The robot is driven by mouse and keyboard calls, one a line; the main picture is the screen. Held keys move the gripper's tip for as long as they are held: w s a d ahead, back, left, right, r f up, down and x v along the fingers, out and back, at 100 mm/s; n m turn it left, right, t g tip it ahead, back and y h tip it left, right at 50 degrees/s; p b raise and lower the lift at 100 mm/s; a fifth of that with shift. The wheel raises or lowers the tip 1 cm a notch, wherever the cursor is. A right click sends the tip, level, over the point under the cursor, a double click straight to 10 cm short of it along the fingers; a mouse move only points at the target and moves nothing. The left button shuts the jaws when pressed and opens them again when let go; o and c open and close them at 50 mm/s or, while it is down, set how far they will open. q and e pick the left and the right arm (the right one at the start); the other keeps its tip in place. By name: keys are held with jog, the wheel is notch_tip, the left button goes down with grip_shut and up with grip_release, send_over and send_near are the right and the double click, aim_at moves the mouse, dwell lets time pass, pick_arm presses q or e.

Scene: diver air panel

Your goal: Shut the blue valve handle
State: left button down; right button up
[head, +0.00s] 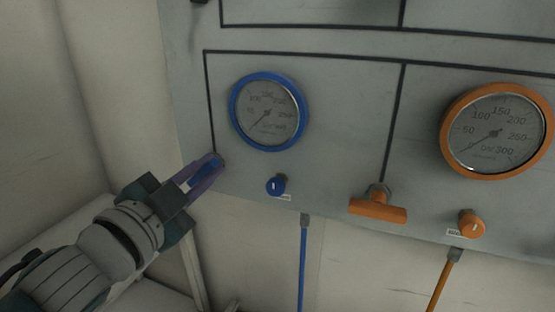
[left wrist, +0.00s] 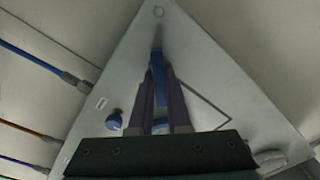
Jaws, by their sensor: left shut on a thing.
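The blue valve handle (head: 207,170) is at the lower left edge of the grey panel, at the lower end of a black line, mostly hidden by my fingers. My left gripper (head: 211,168) comes in from the left and is shut on it. In the left wrist view the blue handle (left wrist: 158,78) shows as a long bar between the two purple fingers of the left gripper (left wrist: 160,75). How far the handle is turned is hard to tell. My right gripper is not in view.
A blue-rimmed gauge (head: 268,111) and a small blue knob (head: 276,186) are right of my gripper. An orange T-handle (head: 378,207), an orange knob (head: 471,223) and an orange-rimmed gauge (head: 496,132) are further right. Blue (head: 303,265) and orange (head: 439,282) hoses hang below the panel.

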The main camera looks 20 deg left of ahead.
pick_arm(q)
jog(key=m+b, duration=0.1)
jog(key=m, duration=0.3)
jog(key=shift+f+m, duration=0.15)
jog(key=shift+m, duration=0.15)
jog(key=shift+m+b, duration=0.6)
jog(key=shift+m, duration=1.3)
jog(key=c, duration=0.9)
grip_release()
jog(key=s+b, duration=0.1)
jog(key=s, duration=0.9)
jog(key=shift+a, duration=0.1)
